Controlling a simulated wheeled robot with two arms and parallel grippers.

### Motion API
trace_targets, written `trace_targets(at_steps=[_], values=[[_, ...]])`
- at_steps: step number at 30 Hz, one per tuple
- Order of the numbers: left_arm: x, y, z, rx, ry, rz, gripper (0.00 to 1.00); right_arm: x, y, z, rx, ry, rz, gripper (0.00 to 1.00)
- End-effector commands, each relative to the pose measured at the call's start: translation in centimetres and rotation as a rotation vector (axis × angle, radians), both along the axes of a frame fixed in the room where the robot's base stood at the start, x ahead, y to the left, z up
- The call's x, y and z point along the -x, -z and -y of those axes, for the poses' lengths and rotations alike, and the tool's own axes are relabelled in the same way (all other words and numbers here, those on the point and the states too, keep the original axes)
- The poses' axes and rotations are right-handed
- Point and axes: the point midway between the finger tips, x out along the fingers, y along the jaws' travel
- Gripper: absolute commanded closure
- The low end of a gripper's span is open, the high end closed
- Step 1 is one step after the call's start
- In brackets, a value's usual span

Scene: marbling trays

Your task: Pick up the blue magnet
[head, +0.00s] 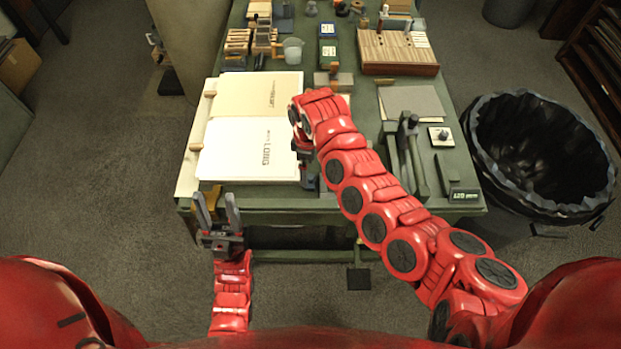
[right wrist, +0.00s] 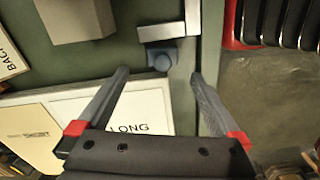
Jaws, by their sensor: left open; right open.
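Nothing is held between the fingers. In the head view my right arm reaches over the table's front part and hides most of that gripper; I cannot make out the magnet there. My left gripper (head: 217,205) is open and empty, at the table's front left edge.
A white board marked LONG (head: 245,148) and a cream board (head: 258,95) lie left of my right arm. A black bin (head: 540,205) stands beside the table.

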Motion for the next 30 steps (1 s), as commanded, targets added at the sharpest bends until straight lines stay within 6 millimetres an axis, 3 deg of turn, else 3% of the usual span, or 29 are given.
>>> trace_targets(at_steps=[5, 9, 13, 20, 30], values=[[0.0, -0.9, 0.0, 0.000, 0.000, 0.000, 0.50, 0.3, 1.0, 0.2, 0.003, -0.001, -0.006, 0.00], [0.0, -2.3, 0.0, 0.000, 0.000, 0.000, 0.50, 0.7, 2.9, 0.7, 0.002, -0.001, -0.007, 0.00], [0.0, -2.0, 0.0, 0.000, 0.000, 0.000, 0.50, 0.6, 5.0, 0.7, 0.004, -0.001, -0.005, 0.00], [0.0, -2.0, 0.0, 0.000, 0.000, 0.000, 0.50, 0.5, 5.4, 0.6, -0.001, 0.001, -0.003, 0.00], [0.0, -2.0, 0.0, 0.000, 0.000, 0.000, 0.50, 0.5, 5.4, 0.7, 0.000, 0.001, -0.002, 0.59]])
